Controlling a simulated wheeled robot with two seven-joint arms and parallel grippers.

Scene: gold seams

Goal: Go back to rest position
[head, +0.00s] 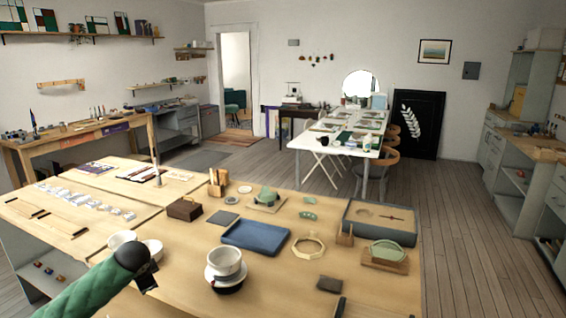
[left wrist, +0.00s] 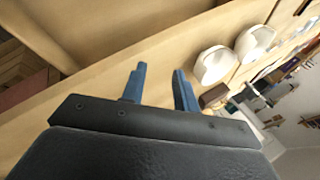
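My left arm comes in at the lower left of the head view in a green sleeve. Its dark left gripper (head: 148,279) is above the near left part of the worktable (head: 185,290), close to two white bowls. In the left wrist view its two blue fingers (left wrist: 160,88) stand apart with nothing between them, above bare wood. The two white bowls (left wrist: 215,65) are right of the fingers there. My right gripper is not in view.
A white cup on a dark base (head: 226,268) stands right of the left gripper. A blue tray (head: 256,238), an octagonal wooden frame (head: 308,247), a grey tray (head: 380,222) and a small wooden box (head: 184,209) are farther back.

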